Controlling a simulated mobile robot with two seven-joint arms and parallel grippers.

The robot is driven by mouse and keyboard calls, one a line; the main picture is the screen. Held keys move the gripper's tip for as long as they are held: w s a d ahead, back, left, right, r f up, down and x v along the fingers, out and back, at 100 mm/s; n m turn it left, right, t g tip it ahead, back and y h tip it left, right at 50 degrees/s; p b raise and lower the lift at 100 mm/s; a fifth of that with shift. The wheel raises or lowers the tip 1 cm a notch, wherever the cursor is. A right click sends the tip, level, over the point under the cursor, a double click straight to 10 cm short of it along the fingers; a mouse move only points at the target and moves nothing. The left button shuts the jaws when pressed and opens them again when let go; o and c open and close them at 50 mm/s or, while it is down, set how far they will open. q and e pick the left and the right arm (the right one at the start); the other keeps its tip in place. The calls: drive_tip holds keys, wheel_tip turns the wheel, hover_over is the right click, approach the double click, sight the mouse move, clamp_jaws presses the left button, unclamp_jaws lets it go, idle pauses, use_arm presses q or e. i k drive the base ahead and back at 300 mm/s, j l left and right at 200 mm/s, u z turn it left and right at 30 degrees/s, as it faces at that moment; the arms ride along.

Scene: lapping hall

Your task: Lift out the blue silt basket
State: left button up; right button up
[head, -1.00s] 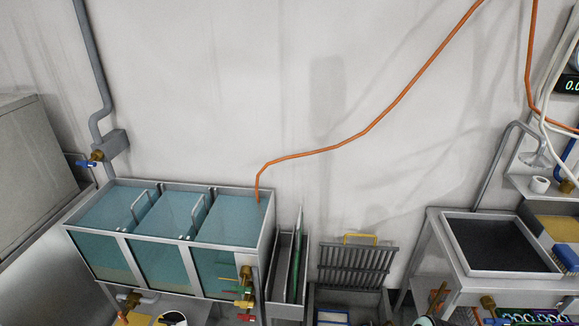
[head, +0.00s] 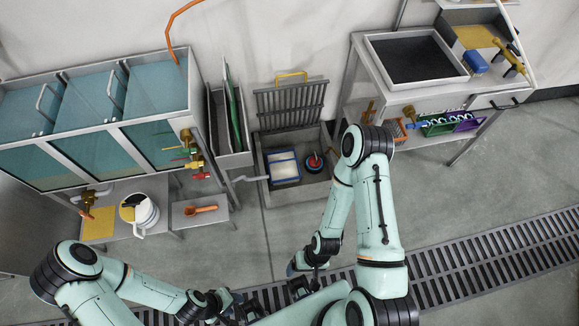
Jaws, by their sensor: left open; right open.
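The blue silt basket (head: 284,167) is a small box with a blue rim and pale contents. It sits in the open floor pit (head: 267,196) below the wall, left of a round red and blue object (head: 313,162). The slatted grate (head: 291,108), with a yellow handle (head: 291,76), stands raised behind the pit. My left gripper (head: 243,309) is open, low in the head view, well short of the pit. My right gripper (head: 298,288) is open, also in front of the pit and apart from the basket. Finger details are small and partly hidden.
Settling tanks (head: 100,110) stand at left, with brass valves (head: 190,150) beside the pit. A low bench holds a white bucket (head: 140,212) and an orange scoop (head: 201,210). A sink table (head: 415,60) is at right. Floor before the pit is clear, crossed by a drain grating (head: 470,262).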

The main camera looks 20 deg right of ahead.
sight(283, 168)
drive_tip(key=z, duration=0.9)
drive_tip(key=i+l+z, duration=0.1)
drive_tip(key=i+z, duration=0.8)
drive_tip(key=i+j, duration=0.15)
